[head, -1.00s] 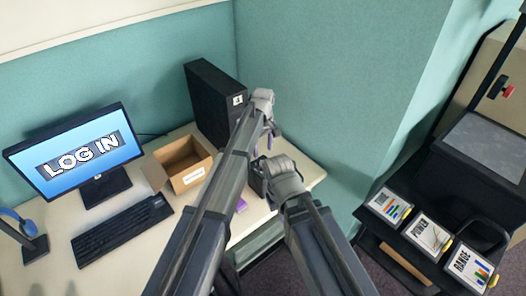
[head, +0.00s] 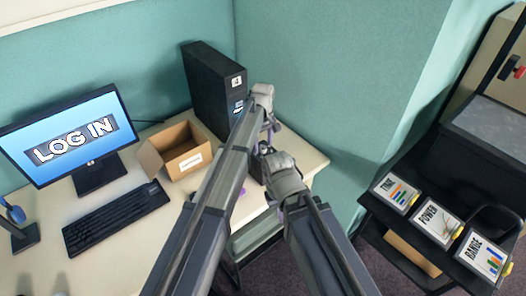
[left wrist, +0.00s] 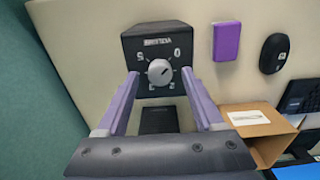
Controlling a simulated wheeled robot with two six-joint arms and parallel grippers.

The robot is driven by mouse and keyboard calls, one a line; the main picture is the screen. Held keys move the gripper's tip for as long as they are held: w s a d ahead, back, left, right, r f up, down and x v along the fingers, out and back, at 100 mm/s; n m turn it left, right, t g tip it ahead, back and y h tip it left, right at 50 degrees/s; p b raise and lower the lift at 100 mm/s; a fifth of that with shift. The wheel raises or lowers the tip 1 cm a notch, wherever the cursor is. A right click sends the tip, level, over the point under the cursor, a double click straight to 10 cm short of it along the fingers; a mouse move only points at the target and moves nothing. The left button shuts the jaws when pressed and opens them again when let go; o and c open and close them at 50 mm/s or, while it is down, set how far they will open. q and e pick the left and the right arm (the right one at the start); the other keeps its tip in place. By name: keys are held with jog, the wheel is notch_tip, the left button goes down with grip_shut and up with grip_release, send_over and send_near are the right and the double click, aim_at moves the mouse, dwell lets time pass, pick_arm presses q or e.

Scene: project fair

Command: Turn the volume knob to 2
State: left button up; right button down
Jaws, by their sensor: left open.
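The volume knob (left wrist: 160,72) is a round grey-white dial on a black box (left wrist: 158,42) with upside-down lettering, in the left wrist view. Numbers ring it, 0 at upper right, 5 at upper left and 2 and 3 below. I cannot tell clearly where its pointer stands. My left gripper (left wrist: 160,80) is open, with its purple fingers on either side of the knob, not visibly touching it. In the head view my left gripper (head: 268,138) is partly hidden by my own arms, and the knob is hidden. My right arm ends in a grey wrist; its fingers are hidden.
A purple block (left wrist: 227,41) and a black mouse (left wrist: 273,53) lie beside the black box. A cardboard box (head: 181,151), black tower (head: 211,85), monitor (head: 68,138) and keyboard (head: 117,216) stand on the desk. A dark cart with labelled cards is at right.

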pick_arm(q)
jog(key=shift+f, duration=0.45)
jog(key=shift+c, duration=0.3)
grip_shut()
